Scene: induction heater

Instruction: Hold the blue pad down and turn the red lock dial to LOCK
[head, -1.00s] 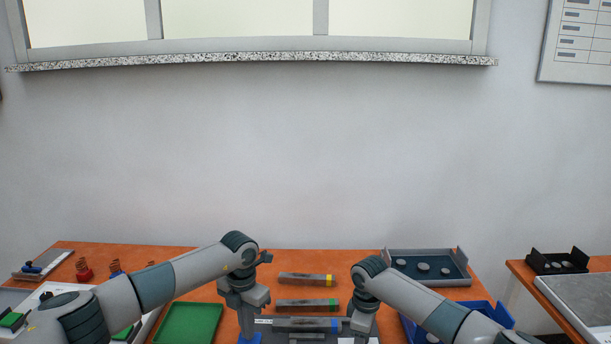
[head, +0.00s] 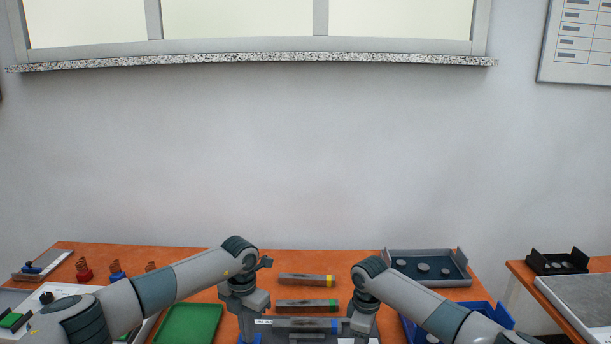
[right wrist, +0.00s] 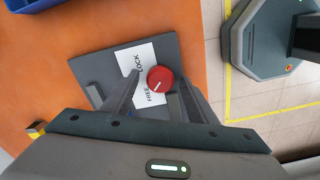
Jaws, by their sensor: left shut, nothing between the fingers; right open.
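The red lock dial (right wrist: 160,79) sits by a white label (right wrist: 142,60) reading FREE and LOCK on a grey plate. Its white mark points down-left, toward FREE. My right gripper (right wrist: 157,88) is open, its fingers on either side of the dial in the picture; I cannot tell whether they touch it. It also shows in the head view (head: 361,328). My left gripper (head: 249,327) is shut and empty, pointing down over the blue pad (head: 241,339). The gripper mostly hides the pad, and contact is unclear.
Bars with yellow (head: 329,281), green (head: 333,303) and blue (head: 334,323) ends lie between my arms. A green tray (head: 190,325) is at left, and a grey tray (head: 428,281) and a blue bin (head: 500,314) are at right.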

